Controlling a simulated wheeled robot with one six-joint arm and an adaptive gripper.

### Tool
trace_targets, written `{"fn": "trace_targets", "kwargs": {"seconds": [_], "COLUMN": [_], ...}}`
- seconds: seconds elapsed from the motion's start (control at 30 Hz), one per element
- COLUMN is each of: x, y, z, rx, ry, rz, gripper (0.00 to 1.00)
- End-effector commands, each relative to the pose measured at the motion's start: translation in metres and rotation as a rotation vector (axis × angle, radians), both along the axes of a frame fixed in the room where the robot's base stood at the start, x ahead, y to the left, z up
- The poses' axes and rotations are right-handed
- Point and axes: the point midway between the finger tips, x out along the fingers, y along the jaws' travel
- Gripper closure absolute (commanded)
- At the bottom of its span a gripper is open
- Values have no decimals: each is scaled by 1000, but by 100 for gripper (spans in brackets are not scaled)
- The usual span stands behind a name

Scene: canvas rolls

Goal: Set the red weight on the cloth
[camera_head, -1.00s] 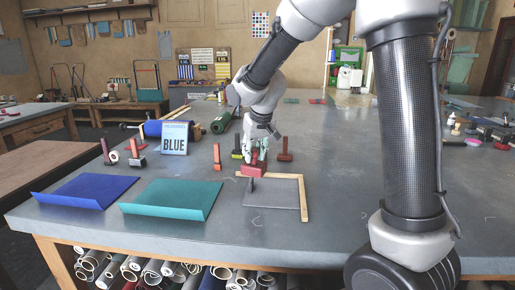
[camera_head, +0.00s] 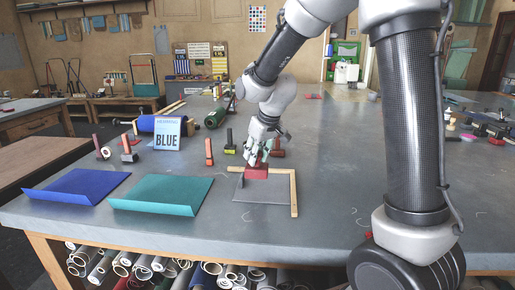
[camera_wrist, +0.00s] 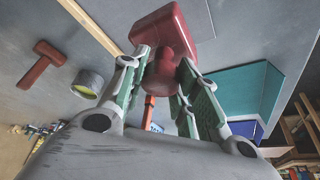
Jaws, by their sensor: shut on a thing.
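The red weight (camera_head: 257,173) is a block with a round knob, and my gripper (camera_wrist: 168,75) is shut on that knob. The wrist view shows the weight (camera_wrist: 160,28) beyond the fingertips. In the head view it is at the back of a grey sheet (camera_head: 262,190) with a wooden L-shaped square (camera_head: 293,195) along its edges. I cannot tell whether the weight touches the sheet or the square. A blue cloth (camera_head: 75,186) and a teal cloth (camera_head: 160,194) lie flat to the left, front edges curled. The sheet's back edge is partly hidden by the weight.
A sign reading BLUE (camera_head: 167,134) stands behind the cloths. An orange-red upright tool (camera_head: 209,152) and a dark-headed one (camera_head: 229,141) stand left of my gripper. A red tool (camera_head: 278,147) stands just behind it.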

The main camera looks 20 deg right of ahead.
Motion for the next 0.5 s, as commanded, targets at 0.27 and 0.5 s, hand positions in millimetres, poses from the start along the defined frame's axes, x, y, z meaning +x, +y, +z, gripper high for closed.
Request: {"fn": "trace_targets", "kwargs": {"seconds": [0.27,0.5], "x": [1,1], "y": [0,0], "z": [-28,-45], "rx": [-1,0], "ry": [-1,-2], "rz": [1,-1], "gripper": [93,93]}}
